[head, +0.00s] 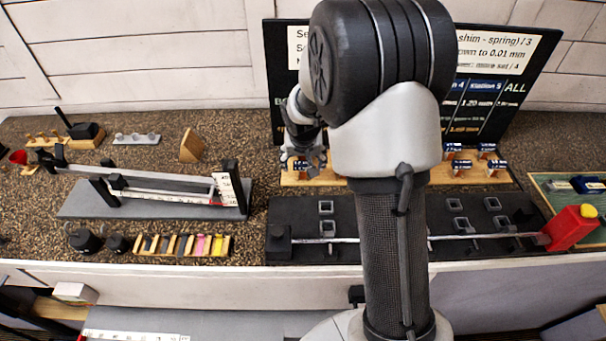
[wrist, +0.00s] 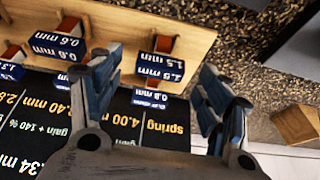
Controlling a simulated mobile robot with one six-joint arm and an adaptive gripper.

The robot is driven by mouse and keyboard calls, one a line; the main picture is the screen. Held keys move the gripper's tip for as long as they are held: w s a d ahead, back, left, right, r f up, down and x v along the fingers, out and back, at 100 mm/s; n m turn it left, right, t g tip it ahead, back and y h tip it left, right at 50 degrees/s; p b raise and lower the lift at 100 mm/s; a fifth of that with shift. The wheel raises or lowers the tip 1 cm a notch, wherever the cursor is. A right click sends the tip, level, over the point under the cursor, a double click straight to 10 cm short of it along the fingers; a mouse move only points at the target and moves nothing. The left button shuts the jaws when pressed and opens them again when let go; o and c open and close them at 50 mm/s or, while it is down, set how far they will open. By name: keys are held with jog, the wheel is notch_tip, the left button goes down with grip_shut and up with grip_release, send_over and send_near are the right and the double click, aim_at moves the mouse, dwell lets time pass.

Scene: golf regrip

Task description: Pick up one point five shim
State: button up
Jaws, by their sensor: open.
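The shim labelled 1.5 mm shows in the wrist view as a reddish-brown piece (wrist: 164,43) behind its dark blue label (wrist: 160,66), on a light wooden rack (wrist: 120,22). My gripper (wrist: 160,68) is open and empty, with its two fingers spread to the left and right of that label. I cannot tell how far above the shim the fingers are. In the head view my gripper (head: 304,166) is over the left end of the wooden rack (head: 470,176), and my arm hides the rack's middle.
Other labelled shims (wrist: 68,27) stand left of the 1.5 mm one in the wrist view. A black board (head: 500,100) with text stands behind the rack. A black fixture (head: 300,248) with a long shaft lies in front. A wooden wedge (head: 192,146) stands left.

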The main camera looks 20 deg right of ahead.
aim_at(303, 163)
jog(key=x, duration=0.3)
jog(key=shift+w+f+b, duration=0.1)
jog(key=shift+f+b, duration=0.1)
jog(key=shift+b, duration=0.15)
jog(key=c, duration=1.2)
jog(key=shift+o, duration=0.2)
jog(key=shift+r, duration=0.1)
